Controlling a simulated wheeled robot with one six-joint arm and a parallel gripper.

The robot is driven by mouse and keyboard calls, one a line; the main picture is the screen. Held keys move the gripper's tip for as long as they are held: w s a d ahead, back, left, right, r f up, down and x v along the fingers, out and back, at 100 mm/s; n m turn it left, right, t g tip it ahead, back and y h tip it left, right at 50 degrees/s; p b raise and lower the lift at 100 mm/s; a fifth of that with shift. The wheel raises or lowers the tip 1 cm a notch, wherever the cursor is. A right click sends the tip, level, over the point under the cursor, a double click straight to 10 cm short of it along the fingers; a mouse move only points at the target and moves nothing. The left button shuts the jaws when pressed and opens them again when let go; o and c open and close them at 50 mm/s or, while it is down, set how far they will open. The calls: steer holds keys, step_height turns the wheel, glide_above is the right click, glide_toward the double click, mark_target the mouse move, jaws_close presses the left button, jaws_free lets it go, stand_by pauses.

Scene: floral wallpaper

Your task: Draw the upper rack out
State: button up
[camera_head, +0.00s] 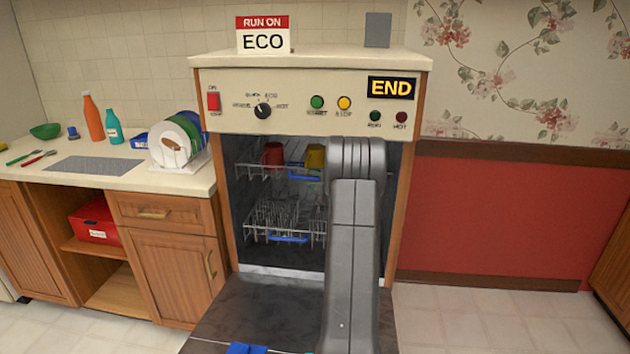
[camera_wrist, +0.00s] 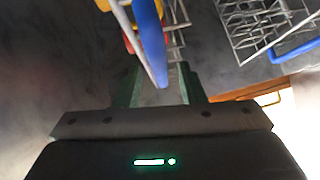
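The upper rack (camera_head: 250,168) sits inside the open dishwasher, with its blue handle (camera_head: 304,177) at the front. It holds a red mug (camera_head: 273,154) and a yellow mug (camera_head: 315,157). My arm covers its right part in the head view, and my gripper is hidden there. In the wrist view my gripper (camera_wrist: 157,78) is open, with two dark green fingers apart. The blue handle (camera_wrist: 150,42) shows between the fingers' lines; whether it touches either finger I cannot tell.
The lower rack (camera_head: 285,220) is inside below, with its own blue handle (camera_wrist: 296,49). The dishwasher door (camera_head: 250,305) lies folded down in front. A counter with dishes (camera_head: 175,140) stands left. Open floor lies to the right.

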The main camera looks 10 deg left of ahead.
jaws_close()
steer(key=shift+s+f, duration=0.1)
steer(key=shift+f, duration=0.05)
